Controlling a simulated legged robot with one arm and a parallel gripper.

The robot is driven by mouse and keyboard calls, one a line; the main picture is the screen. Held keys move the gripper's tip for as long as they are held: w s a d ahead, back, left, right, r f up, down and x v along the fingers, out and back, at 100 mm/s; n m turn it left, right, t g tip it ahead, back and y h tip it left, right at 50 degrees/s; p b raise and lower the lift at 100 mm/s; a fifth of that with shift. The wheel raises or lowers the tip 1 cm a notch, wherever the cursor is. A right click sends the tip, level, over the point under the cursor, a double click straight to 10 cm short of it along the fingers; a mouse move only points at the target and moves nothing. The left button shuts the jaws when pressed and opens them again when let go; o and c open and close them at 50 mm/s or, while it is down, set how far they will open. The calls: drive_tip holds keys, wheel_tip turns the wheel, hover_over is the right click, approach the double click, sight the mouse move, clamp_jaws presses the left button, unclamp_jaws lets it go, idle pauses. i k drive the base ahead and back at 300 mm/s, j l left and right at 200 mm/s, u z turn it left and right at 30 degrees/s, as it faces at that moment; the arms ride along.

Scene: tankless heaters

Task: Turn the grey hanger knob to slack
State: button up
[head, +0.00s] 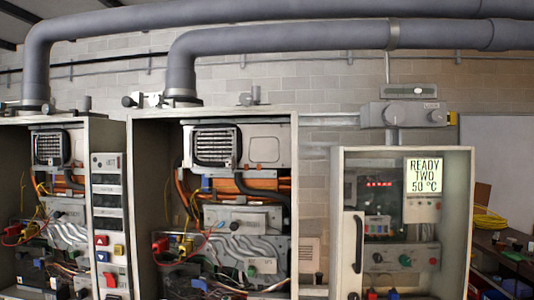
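A grey box (405,114) is mounted on the wall above the right cabinet, under a thin rod that comes down from the pipe clamp (393,35). It carries a larger round grey knob (391,114) at its left and a smaller grey knob (437,116) at its right. The marking between the knobs is too small to read. My gripper is not in view.
Two open heater cabinets (118,180) show wiring and pipes at the left and middle. A cluttered bench (507,258) stands at far right.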

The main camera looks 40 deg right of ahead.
sight(435, 116)
drive_tip(key=k+z, duration=0.15)
drive_tip(key=z, duration=2.1)
